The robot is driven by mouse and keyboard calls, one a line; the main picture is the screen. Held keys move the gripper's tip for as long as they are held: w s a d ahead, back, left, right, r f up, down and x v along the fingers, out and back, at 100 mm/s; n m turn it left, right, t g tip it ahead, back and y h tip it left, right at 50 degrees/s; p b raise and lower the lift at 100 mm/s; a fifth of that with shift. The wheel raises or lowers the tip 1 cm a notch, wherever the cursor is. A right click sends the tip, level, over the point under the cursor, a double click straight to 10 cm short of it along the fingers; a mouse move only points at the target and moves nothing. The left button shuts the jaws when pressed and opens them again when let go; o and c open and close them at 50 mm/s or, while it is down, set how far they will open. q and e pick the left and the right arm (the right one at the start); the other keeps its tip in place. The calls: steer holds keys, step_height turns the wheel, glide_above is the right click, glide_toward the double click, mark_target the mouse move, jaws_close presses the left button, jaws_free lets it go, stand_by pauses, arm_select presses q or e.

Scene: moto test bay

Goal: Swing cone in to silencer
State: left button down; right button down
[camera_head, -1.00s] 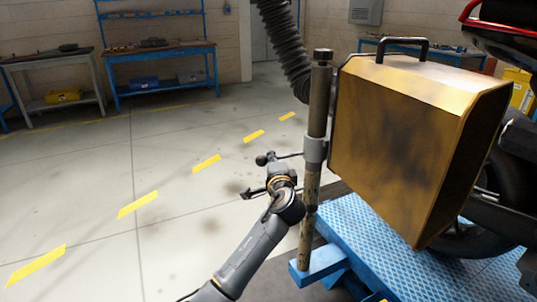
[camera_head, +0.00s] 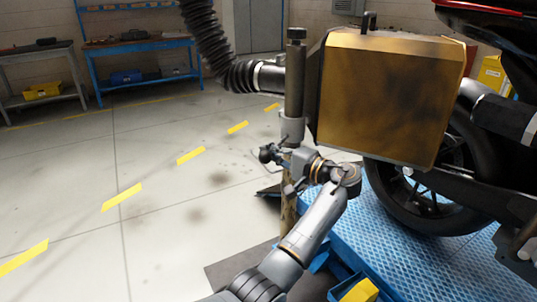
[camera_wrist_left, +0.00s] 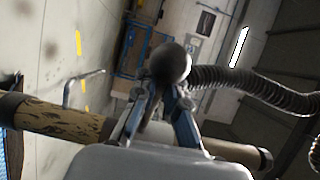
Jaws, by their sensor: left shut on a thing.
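The extraction cone (camera_head: 268,77) is a ribbed dark and metallic piece at the end of the black hose (camera_head: 212,38). It lies roughly level behind the post (camera_head: 295,85), its tip hidden there. The silencer (camera_head: 505,117) appears as a dark cylinder on the motorcycle at right, partly behind the gold case (camera_head: 390,95). My left gripper (camera_head: 283,160) is at the post below its grey collar (camera_head: 291,129), shut on a handle with a dark ball knob (camera_head: 266,152). In the left wrist view the knob (camera_wrist_left: 170,62) shows between the fingers. My right gripper is out of view.
The gold case stands between the cone and the silencer in the picture. A blue tread platform (camera_head: 435,255) lies under the rear wheel (camera_head: 425,200). A blue bin (camera_head: 345,285) is at the front. Open floor (camera_head: 150,235) lies to the left.

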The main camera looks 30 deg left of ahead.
arm_select(q)
steer(key=shift+d+f, duration=0.15)
steer(key=shift+d, duration=0.05)
stand_by(0.3)
steer(key=c, duration=1.7)
jaws_free()
steer(key=shift+o, duration=1.4)
steer(key=shift+d, duration=0.3)
steer(key=shift+a, duration=0.1)
steer(key=s+d, duration=0.1)
steer(key=d, duration=1.1)
steer(key=shift+s+r, duration=0.2)
